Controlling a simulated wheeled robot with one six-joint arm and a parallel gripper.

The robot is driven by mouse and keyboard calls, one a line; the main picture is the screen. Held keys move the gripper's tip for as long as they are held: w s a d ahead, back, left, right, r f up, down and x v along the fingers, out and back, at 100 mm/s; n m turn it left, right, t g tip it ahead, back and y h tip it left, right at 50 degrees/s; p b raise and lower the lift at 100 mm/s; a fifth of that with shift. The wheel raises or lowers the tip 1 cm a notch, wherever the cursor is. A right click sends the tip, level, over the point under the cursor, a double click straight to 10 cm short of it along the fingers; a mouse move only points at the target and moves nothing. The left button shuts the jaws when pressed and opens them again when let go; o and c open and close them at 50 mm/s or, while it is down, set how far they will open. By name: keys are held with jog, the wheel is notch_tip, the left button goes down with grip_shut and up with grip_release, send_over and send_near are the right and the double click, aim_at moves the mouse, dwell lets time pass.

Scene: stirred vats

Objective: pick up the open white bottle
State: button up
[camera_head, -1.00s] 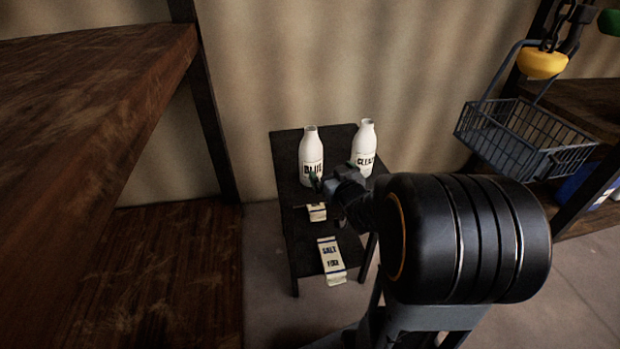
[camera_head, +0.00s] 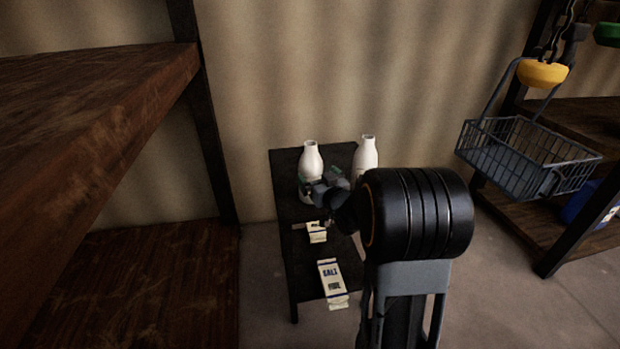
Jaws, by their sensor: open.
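Two white bottles stand upright at the back of a small dark table (camera_head: 287,235). The left bottle (camera_head: 311,160) had a label starting "BL" in the earlier frame; my gripper now covers that label. The right bottle (camera_head: 366,152) is partly hidden behind my arm, and its label is covered too. Both necks look uncapped, but they are too small to be sure which is open. My gripper (camera_head: 317,181) is open, with its fingers at the lower front of the left bottle. I cannot tell whether they touch it or reach around it.
A small carton (camera_head: 317,232) and a carton marked "SALT" (camera_head: 331,278) lie on the table's nearer part. A wooden shelf (camera_head: 90,95) fills the left side. A wire basket (camera_head: 520,155) hangs at the right under a yellow part (camera_head: 543,73). A wall is close behind.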

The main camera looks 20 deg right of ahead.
jog(key=shift+w, duration=2.4)
jog(key=shift+r, duration=0.1)
jog(key=c, duration=1)
